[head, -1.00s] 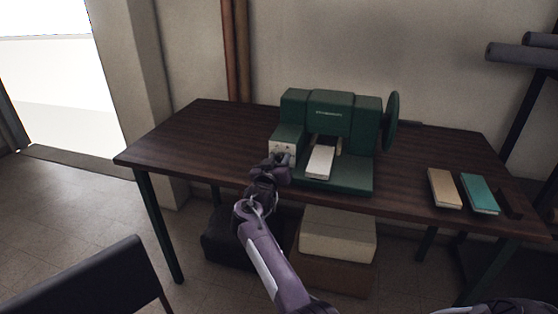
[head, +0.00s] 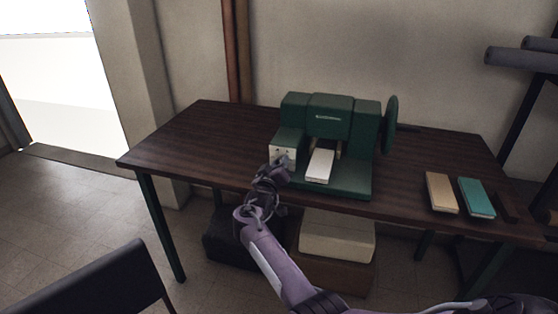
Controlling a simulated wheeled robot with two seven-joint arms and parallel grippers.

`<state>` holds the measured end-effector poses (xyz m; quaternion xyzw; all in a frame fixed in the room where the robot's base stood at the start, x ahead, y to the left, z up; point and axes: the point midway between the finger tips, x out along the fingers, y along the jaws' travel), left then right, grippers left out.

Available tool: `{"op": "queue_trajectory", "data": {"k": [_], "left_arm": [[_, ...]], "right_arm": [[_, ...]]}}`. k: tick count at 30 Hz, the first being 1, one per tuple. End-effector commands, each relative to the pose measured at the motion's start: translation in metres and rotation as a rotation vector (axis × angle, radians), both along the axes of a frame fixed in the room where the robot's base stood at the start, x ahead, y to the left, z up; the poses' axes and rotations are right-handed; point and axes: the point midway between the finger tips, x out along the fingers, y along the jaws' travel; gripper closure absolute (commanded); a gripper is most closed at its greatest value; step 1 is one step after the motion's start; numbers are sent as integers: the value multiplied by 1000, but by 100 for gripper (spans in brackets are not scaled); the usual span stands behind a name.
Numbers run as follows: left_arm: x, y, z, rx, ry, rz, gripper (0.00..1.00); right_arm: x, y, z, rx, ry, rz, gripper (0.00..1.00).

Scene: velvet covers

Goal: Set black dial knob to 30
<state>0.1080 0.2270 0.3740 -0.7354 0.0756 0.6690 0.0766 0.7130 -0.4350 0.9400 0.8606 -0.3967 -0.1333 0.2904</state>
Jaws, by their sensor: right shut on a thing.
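A green machine (head: 330,119) with a round wheel on its right side stands on the dark wooden table. A pale panel (head: 279,153) with small dark marks is on its front left. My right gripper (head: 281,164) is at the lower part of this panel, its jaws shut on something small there. The black dial knob itself is hidden by the gripper, and its setting cannot be read. My left gripper is not in view.
A white block (head: 320,165) lies on the machine's base. A tan book (head: 441,193) and a teal book (head: 477,197) lie on the table's right. Boxes (head: 337,236) stand under the table, and a dark chair (head: 90,283) is at lower left. The table's left side is clear.

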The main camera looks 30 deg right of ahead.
Motion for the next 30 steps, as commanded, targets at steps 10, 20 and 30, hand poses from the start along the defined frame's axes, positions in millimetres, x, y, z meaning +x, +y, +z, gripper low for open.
{"op": "queue_trajectory", "data": {"k": [10,20,30], "left_arm": [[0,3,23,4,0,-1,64],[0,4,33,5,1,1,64],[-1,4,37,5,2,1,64]], "right_arm": [[0,-1,1,-209,249,-1,94],[0,-1,0,-356,420,-2,94],[-1,-1,-1,-421,497,-4,94]]}}
